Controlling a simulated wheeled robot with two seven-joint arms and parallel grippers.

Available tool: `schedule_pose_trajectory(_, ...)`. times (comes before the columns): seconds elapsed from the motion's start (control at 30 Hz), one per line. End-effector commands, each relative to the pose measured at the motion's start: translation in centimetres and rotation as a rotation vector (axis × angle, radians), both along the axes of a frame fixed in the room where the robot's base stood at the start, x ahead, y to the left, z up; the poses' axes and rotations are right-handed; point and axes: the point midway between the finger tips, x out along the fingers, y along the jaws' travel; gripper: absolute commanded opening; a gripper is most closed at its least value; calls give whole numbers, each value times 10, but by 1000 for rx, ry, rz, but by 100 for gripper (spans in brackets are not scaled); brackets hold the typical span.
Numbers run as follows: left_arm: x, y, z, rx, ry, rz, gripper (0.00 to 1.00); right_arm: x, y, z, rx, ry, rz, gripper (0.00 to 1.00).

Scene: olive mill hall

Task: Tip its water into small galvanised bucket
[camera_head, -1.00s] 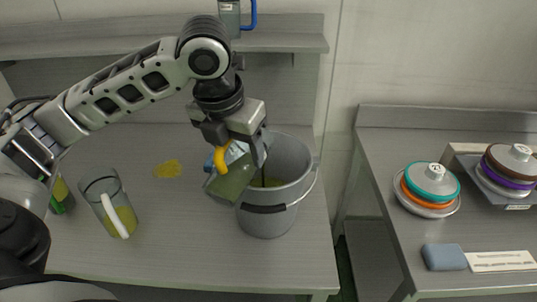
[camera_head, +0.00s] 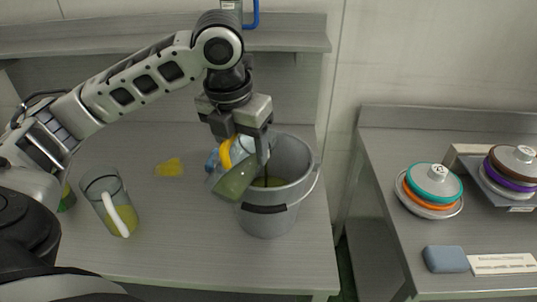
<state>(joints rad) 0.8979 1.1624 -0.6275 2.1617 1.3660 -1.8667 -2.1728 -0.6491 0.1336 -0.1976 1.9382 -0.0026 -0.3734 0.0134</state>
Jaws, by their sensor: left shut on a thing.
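My left gripper (camera_head: 246,148) comes down from above and is shut on the yellow handle of a jug (camera_head: 235,182). The jug is steeply tipped, with its greenish, see-through body over the left rim of the small galvanised bucket (camera_head: 270,222). A thin dark streak runs down from the jug's mouth side into the bucket; I cannot tell for sure that it is liquid. The bucket stands upright on the grey bench (camera_head: 190,255), and some dull yellow-green shows inside it. My right gripper is not in view.
A yellow patch (camera_head: 169,167) lies on the bench. Blue objects sit partly hidden behind the held jug. Stacked lids (camera_head: 434,182) and a blue block (camera_head: 445,259) are on the right-hand bench.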

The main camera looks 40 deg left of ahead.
Motion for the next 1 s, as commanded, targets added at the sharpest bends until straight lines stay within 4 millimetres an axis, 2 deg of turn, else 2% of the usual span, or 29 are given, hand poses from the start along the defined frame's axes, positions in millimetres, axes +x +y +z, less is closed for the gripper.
schedule_pose_trajectory(1.0,-2,8,-2,-13,82,18,28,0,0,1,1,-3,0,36)
